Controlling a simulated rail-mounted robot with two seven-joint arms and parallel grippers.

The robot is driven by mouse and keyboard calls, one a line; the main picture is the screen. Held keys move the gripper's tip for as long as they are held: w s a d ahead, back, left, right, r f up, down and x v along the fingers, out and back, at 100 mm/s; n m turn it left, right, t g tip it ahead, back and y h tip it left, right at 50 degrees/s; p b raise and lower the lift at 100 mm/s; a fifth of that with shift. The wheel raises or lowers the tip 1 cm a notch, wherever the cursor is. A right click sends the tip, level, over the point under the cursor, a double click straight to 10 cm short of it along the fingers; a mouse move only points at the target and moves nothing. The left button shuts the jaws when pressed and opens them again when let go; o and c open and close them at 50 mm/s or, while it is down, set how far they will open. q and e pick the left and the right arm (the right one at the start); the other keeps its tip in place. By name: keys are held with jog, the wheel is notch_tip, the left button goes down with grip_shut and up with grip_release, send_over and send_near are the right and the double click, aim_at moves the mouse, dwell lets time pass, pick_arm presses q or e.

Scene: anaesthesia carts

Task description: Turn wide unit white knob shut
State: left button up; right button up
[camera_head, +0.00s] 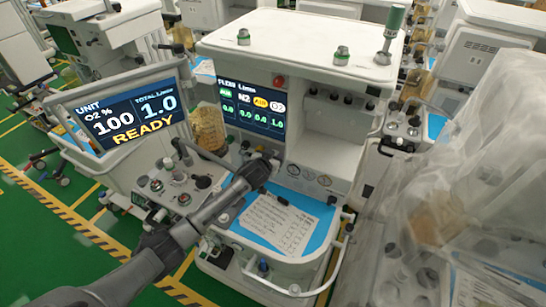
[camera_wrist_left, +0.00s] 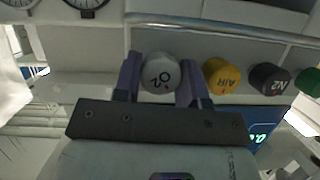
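The wide unit (camera_head: 300,45) is the white cart in the middle of the head view, with a dark gas screen (camera_head: 252,105). My left arm reaches in from the lower left, and its gripper (camera_head: 265,163) is at the unit's front, below that screen. In the left wrist view the white knob (camera_wrist_left: 160,75), marked O2, sits between the two fingers of my left gripper (camera_wrist_left: 159,80). The fingers lie close along both its sides with no clear gap. In the head view the gripper hides this knob. My right gripper is in neither view.
A yellow AIR knob (camera_wrist_left: 221,76), a black N2 knob (camera_wrist_left: 269,79) and a green knob (camera_wrist_left: 307,82) stand in a row beside the white one. A metal rail (camera_wrist_left: 230,30) runs along the row. A screen (camera_head: 128,113) reading READY stands at left. Sheeting (camera_head: 470,170) covers the right side.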

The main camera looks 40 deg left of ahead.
pick_arm(q)
jog(key=c, duration=0.4)
jog(key=shift+d+m+y+p, duration=0.1)
jog(key=shift+m+y+p, duration=0.35)
jog(key=shift+m, duration=0.35)
jog(key=shift+f+m+y+b, duration=0.1)
jog(key=shift+m+y+b, duration=0.3)
jog(key=shift+m+y, duration=0.95)
jog(key=shift+m, duration=0.45)
jog(key=shift+b, duration=0.3)
